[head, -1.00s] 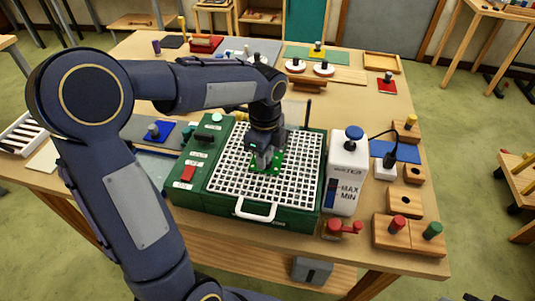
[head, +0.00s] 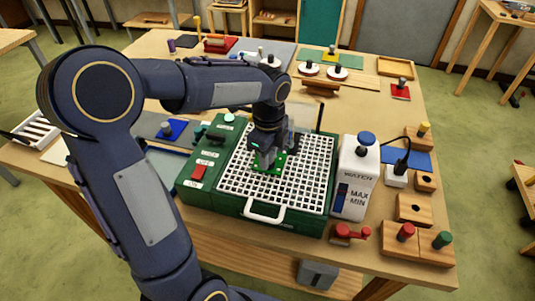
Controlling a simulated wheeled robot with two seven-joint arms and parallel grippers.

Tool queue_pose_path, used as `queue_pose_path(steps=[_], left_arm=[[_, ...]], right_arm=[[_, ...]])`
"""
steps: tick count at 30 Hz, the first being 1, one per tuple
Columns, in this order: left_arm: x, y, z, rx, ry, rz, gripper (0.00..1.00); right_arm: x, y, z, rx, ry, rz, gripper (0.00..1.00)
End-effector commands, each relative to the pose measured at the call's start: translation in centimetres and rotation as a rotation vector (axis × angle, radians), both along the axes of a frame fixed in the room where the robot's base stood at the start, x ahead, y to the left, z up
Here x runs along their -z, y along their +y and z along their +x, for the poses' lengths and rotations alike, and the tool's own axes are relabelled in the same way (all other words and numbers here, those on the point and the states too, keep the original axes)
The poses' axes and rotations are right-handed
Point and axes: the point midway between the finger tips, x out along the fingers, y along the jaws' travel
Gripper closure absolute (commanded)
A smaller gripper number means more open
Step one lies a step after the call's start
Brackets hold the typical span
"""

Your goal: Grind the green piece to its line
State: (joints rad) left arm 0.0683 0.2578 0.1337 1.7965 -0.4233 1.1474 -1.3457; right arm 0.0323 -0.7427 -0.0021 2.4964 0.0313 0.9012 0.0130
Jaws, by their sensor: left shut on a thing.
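The green piece (head: 281,164) lies low over the white grid of the grinder, near the middle of its top. My left gripper (head: 268,163) points down and is shut on the green piece, covering part of it. The grinder (head: 200,192) is a green box with a red switch (head: 199,172) on its left side and a white handle (head: 264,215) at the front. The line on the piece is too small to make out. My right gripper is not in view.
A white water bottle (head: 356,180) stands close at the grinder's right. Wooden blocks with coloured knobs (head: 417,243) and a red clamp-like part (head: 351,233) lie along the right front edge.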

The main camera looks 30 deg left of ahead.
Motion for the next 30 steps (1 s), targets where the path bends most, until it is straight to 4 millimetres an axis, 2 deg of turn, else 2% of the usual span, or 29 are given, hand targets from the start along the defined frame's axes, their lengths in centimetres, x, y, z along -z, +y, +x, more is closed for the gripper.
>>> queue_pose_path(steps=[15, 30], left_arm=[[-0.1, -2.4, 0.5, 0.004, -0.004, -0.001, 0.92], [-0.1, -2.7, 0.6, 0.003, -0.002, -0.001, 0.92]], right_arm=[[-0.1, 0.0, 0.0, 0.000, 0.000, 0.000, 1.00], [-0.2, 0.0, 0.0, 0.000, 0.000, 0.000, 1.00]])
